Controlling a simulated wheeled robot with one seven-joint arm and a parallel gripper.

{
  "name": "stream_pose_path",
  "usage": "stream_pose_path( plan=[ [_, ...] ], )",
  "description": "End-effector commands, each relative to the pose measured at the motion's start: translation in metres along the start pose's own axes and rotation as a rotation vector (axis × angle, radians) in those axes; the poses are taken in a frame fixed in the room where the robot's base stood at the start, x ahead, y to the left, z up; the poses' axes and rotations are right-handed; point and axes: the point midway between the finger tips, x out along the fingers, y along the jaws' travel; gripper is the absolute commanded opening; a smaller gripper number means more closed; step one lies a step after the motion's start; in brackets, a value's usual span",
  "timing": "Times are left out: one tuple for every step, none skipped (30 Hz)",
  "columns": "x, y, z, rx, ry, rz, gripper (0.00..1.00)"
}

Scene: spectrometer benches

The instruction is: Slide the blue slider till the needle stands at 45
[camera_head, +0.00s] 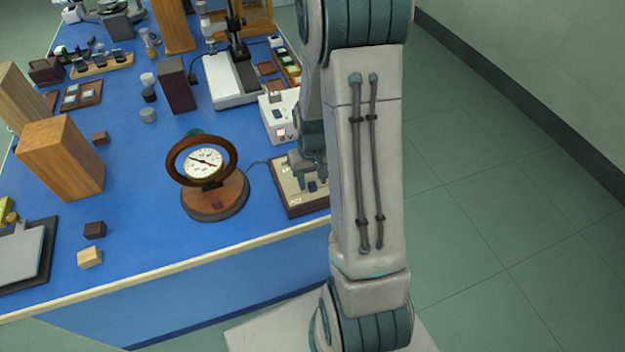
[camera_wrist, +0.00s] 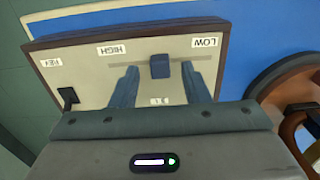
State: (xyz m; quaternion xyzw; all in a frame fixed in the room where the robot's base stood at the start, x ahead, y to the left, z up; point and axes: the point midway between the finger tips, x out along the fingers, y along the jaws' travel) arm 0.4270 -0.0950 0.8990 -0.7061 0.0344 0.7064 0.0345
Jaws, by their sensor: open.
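The slider box (camera_head: 283,184) has a pale top and dark wooden sides. In the wrist view its top (camera_wrist: 95,75) carries the labels LOW and HIGH, upside down. The blue slider (camera_wrist: 160,66) stands in its slot, between the labels and nearer LOW; it also shows in the head view (camera_head: 312,187). My gripper (camera_head: 314,178) is over the box, open, its fingers (camera_wrist: 159,80) on either side of the slider with gaps. The round dial (camera_head: 204,162) in a wooden ring stands left of the box. Its dark needle slants from upper left to lower right; the numbers are unreadable.
A black switch (camera_wrist: 68,97) sits near the box's REV label. A white device with a red light (camera_head: 281,116) stands behind the box. Wooden blocks (camera_head: 62,158) stand at left.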

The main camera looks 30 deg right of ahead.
Motion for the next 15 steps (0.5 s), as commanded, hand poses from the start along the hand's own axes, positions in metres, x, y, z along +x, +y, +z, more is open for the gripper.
stream_pose_path(
  plan=[
    [0.0046, -0.0001, 0.0004, 0.0, -0.002, 0.0, 0.42],
    [0.0067, -0.0001, 0.0005, 0.0, -0.002, 0.0, 0.42],
    [0.0092, -0.0001, 0.0005, 0.0, -0.002, 0.0, 0.42],
    [0.0106, -0.0001, 0.0004, 0.0, -0.001, 0.0, 0.42],
    [0.0117, 0.0, 0.0003, 0.0, -0.001, 0.0, 0.42],
    [0.0127, 0.0, 0.0003, 0.0, 0.0, 0.0, 0.42],
    [0.0133, 0.0, 0.0002, 0.0, 0.0, 0.0, 0.42],
    [0.0136, 0.0, 0.0002, 0.0, 0.0, 0.0, 0.42],
    [0.0139, 0.0, 0.0002, 0.0, 0.0, 0.0, 0.42],
    [0.0139, -0.0001, 0.0002, 0.0, 0.0, 0.0, 0.42],
    [0.0139, -0.0001, 0.0002, 0.0, 0.001, 0.0, 0.42],
    [0.0139, -0.0001, 0.0002, 0.0, 0.001, 0.0, 0.42],
    [0.0139, -0.0001, 0.0002, 0.0, 0.0, 0.0, 0.42],
    [0.0139, -0.0001, 0.0002, 0.0, 0.0, 0.0, 0.42],
    [0.0138, -0.0001, 0.0002, 0.0, 0.0, 0.0, 0.39]
  ],
)
